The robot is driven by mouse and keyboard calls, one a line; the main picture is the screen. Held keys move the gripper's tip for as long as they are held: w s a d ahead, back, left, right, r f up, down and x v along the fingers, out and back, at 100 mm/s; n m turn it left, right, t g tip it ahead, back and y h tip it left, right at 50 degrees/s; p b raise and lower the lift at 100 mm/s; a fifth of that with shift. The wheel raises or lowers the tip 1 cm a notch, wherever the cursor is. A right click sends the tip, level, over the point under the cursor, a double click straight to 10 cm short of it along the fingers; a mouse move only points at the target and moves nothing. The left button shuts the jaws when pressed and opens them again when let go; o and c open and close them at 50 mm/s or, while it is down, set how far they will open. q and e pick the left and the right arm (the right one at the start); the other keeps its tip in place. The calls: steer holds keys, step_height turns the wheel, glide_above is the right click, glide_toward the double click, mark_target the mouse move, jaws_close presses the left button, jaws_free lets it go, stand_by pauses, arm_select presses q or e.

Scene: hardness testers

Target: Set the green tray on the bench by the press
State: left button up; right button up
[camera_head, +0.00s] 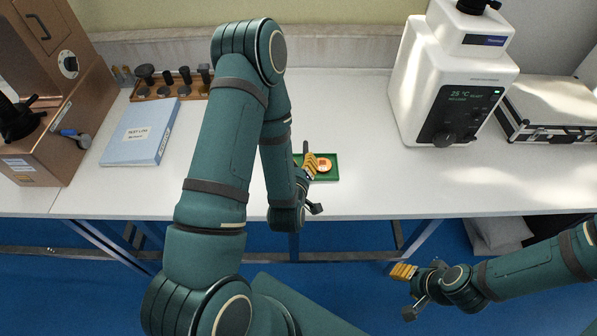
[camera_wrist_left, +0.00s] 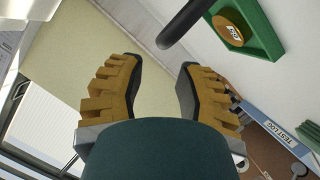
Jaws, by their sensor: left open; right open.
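The green tray (camera_head: 332,176) lies on the white bench near its front edge, with a round orange-tan piece (camera_head: 324,165) on it. In the left wrist view the tray (camera_wrist_left: 267,33) is at the upper right, outside my fingers. My left gripper (camera_head: 309,165) is open and empty at the tray's left side in the head view, partly covering it. My right gripper (camera_head: 403,271) is open and empty, in front of the bench and below its top. I cannot tell which machine is the press: a white one (camera_head: 420,85) stands right, a brown one (camera_head: 60,140) left.
A blue binder (camera_head: 140,132) and a wooden rack (camera_head: 170,88) of dark pieces are at the bench's left. A dark rod (camera_wrist_left: 185,24) is near the tray. The bench between tray and white machine is clear.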

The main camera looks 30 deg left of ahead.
arm_select(q)
steer(key=s+d+f+g+h+p, duration=0.1)
steer(key=d, duration=0.1)
steer(key=s+d+m+g+h+p, duration=0.1)
steer(key=d+p, duration=0.1)
steer(key=s+d+f+m+g+h+p, duration=0.1)
steer(key=d, duration=0.1)
steer(key=shift+s+f+h+p, duration=0.3)
steer(key=shift+f, duration=0.05)
steer(key=s+d+f+m+g+h, duration=0.1)
steer(key=s+d+m+g+h, duration=0.4)
steer(key=d, duration=0.5)
steer(key=s+m+g, duration=0.2)
steer(key=g, duration=0.1)
steer(key=shift+d+f+g+h, duration=0.3)
steer(key=shift+f, duration=0.05)
steer(key=shift+s, duration=0.1)
steer(key=shift+m, duration=0.3)
steer(key=f+b, duration=0.2)
steer(key=f, duration=0.1)
steer(key=f+b, duration=0.1)
steer(key=b, duration=0.1)
steer(key=shift+s+d+f, duration=0.1)
steer(key=shift+s+f, duration=0.05)
steer(key=shift+s, duration=0.1)
